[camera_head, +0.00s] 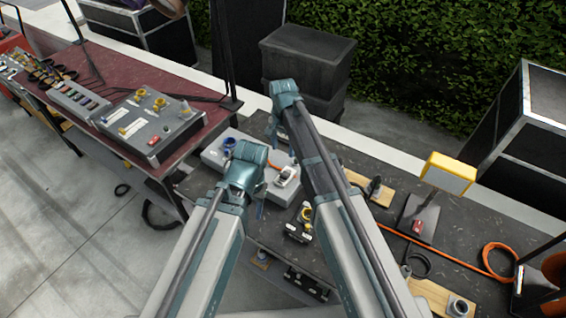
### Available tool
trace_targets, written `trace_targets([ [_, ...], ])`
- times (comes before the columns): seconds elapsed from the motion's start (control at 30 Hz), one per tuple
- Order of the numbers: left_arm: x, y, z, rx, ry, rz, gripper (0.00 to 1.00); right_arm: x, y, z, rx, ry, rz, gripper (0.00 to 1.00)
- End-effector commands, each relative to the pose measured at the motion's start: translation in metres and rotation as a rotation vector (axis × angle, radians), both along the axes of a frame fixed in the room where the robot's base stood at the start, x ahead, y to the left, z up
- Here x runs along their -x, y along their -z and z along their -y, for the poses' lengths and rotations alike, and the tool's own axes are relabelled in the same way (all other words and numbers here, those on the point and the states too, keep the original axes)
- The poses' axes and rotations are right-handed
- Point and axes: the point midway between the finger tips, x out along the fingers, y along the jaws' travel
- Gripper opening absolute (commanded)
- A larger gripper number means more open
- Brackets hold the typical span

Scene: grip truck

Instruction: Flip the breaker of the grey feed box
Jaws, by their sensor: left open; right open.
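A light grey box (213,157) lies on the dark table under my two grippers; it looks like the feed box. A blue socket (229,144) sits on its left part. A white block with a reddish mark (286,176), perhaps the breaker, sits on its right part; its lever position is too small to tell. My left gripper (260,212) is open, at the box's front edge, partly hidden by its own wrist. My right gripper (272,134) is open and empty, above the box's far side. My arms cover much of the box's middle.
Another grey box (152,120) with yellow sockets stands on the red-topped table at left. At right on the dark table (350,160) are a yellow-topped lamp (448,172), an orange cable (498,262) and wooden blocks. Dark crates (308,58) stand behind.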

Motion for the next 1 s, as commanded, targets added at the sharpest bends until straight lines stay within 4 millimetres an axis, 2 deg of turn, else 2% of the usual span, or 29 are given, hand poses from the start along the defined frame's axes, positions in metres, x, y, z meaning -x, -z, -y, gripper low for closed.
trace_targets([
  [0.37,0.000,0.014,0.000,0.000,0.002,0.000,0.51,0.000,0.014,0.000,0.000,-0.001,0.000,0.68],
  [1.0,0.000,0.098,0.000,-0.002,0.014,-0.001,0.51,0.001,0.098,0.000,0.000,-0.002,0.000,0.68],
])
